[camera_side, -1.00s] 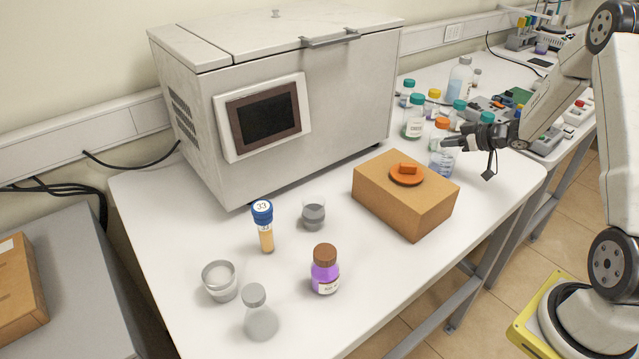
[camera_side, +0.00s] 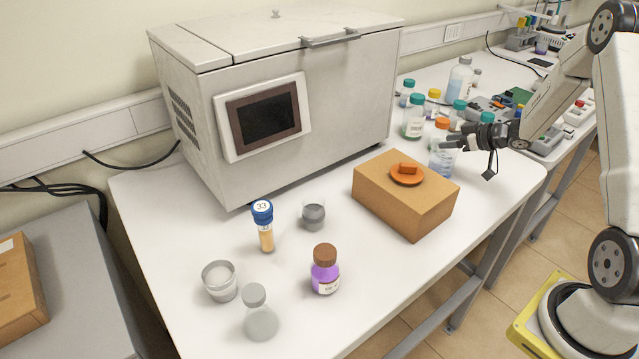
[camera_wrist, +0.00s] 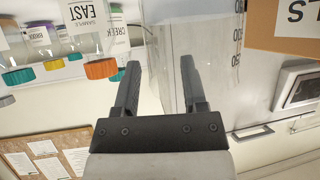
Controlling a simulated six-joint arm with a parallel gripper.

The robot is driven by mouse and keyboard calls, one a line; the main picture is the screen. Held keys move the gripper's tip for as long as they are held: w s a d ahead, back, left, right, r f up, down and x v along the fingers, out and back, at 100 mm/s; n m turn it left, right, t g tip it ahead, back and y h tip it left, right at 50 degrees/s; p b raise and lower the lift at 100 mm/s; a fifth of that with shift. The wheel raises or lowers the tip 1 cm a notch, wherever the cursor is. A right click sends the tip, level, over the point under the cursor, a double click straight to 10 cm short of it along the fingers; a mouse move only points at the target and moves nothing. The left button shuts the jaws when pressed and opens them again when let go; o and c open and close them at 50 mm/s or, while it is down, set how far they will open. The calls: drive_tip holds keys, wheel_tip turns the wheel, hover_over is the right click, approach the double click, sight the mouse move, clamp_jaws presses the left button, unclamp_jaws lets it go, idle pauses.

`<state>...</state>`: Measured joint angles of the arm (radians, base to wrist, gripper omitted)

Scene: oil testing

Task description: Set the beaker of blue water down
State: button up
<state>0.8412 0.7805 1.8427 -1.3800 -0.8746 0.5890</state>
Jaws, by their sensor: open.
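The beaker (camera_side: 441,164) is clear with pale blue content and stands upright on the white table, behind the cardboard box. In the wrist view the clear beaker (camera_wrist: 220,45), with its graduation marks, fills the upper middle. My gripper (camera_side: 450,142) is at the beaker's upper part in the side view, reaching in from the right. In the wrist view my gripper (camera_wrist: 160,65) has its two fingers apart, and the right finger overlaps the beaker's wall. I cannot tell whether a finger still touches the glass.
The cardboard box (camera_side: 405,195) with an orange disc on it is close in front of the beaker. Several capped bottles (camera_side: 413,120) stand close behind. A large grey-white machine (camera_side: 290,95) is at the left. The front left of the table holds several small vessels, including a purple bottle (camera_side: 325,272).

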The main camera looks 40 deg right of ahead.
drive_tip(key=v, duration=1.2)
drive_tip(key=shift+w, duration=0.1)
drive_tip(key=w+a+r+m+g+h, duration=0.1)
drive_tip(key=w+a+h, duration=0.15)
drive_tip(key=a, duration=0.35)
drive_tip(key=w+a+m+g+h, duration=0.1)
drive_tip(key=w+a+h, duration=0.1)
drive_tip(key=w+a, duration=0.25)
drive_tip(key=s+a+g, duration=0.1)
drive_tip(key=a, duration=0.2)
drive_tip(key=s+a+g, duration=0.1)
drive_tip(key=a, duration=0.2)
drive_tip(key=s+a+f+g, duration=0.1)
drive_tip(key=s+a, duration=0.1)
drive_tip(key=a, duration=0.2)
drive_tip(key=s+a+f+g+y, duration=0.2)
drive_tip(key=s+a+g, duration=0.2)
drive_tip(key=s+a, duration=0.5)
drive_tip(key=shift+a, duration=1.15)
drive_tip(key=shift+s, duration=0.1)
